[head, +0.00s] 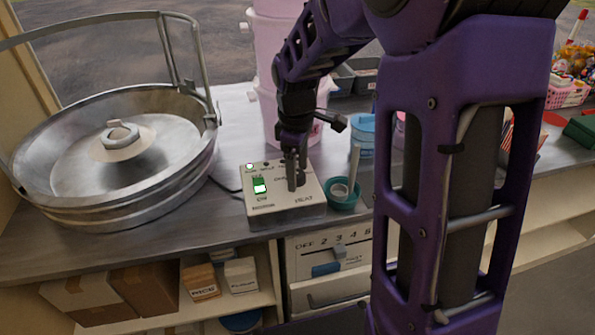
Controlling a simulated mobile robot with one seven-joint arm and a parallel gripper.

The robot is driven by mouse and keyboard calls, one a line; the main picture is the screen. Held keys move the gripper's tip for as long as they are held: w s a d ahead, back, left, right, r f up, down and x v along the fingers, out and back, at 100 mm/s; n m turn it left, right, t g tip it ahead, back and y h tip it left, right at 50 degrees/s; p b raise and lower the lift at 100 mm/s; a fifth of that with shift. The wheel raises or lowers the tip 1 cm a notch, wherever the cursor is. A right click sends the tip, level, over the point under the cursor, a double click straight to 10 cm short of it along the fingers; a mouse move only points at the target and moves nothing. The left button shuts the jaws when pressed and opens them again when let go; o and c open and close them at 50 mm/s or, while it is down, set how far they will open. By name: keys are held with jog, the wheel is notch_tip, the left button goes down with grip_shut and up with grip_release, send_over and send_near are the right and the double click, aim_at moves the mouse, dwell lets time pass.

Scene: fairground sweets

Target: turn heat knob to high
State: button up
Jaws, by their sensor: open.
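The control box (266,204) is a cream box on the counter, right of the large metal bowl. Its top carries a lit green switch (260,185), a small green light (250,167) and printed labels, one near the front right reading like HEAT. My gripper (296,184) points down over the right part of the box top, its fingers close to the panel. The gap between the fingers is hard to see from here. The heat knob is not clearly visible; the gripper covers that area. I cannot tell whether the fingers touch it.
A metal floss bowl (120,150) fills the left of the counter. A teal cup (342,192) with a stick stands close right of the box. A pink container (282,115) stands behind, with a blue tub (361,135) to its right. A drawer unit (335,262) is below.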

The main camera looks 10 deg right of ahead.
jog(key=shift+f, duration=0.1)
grip_shut()
dwell(0.4)
jog(key=m+p, duration=0.1)
jog(key=m, duration=0.4)
jog(key=shift+m+p, duration=0.35)
jog(key=shift+m, duration=0.05)
jog(key=m+p, duration=0.1)
jog(key=m, duration=0.5)
jog(key=shift+a, duration=0.1)
jog(key=m+p, duration=0.2)
jog(key=m, duration=0.4)
jog(key=shift+w+m+g, duration=0.1)
jog(key=shift+m+g, duration=0.2)
jog(key=shift+g, duration=0.1)
jog(key=m+p, duration=0.2)
jog(key=m, duration=0.3)
jog(key=shift+m, duration=0.4)
